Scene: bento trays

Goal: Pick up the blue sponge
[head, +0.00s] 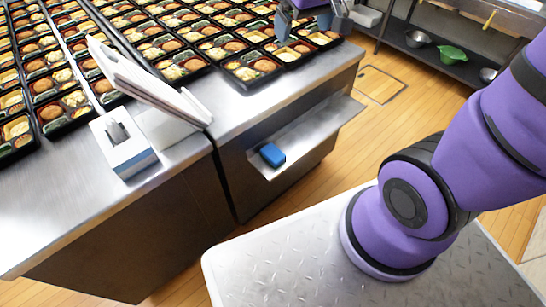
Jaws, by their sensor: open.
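The blue sponge (272,154) is a small block. It lies on a narrow metal ledge (318,125) on the side of the steel counter, below the counter top. My gripper (311,20) shows only in part at the top edge of the head view, over the bento trays. It is open, with its fingers apart and nothing seen between them. It is well above and away from the sponge, up and to the right in the picture.
Many filled bento trays (250,70) cover the counter top (240,108). A white tilted panel (150,85) and a white-and-blue box (122,145) stand near its front edge. Bowls (452,54) sit on a shelf at the back right. Wooden floor lies open beside the counter.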

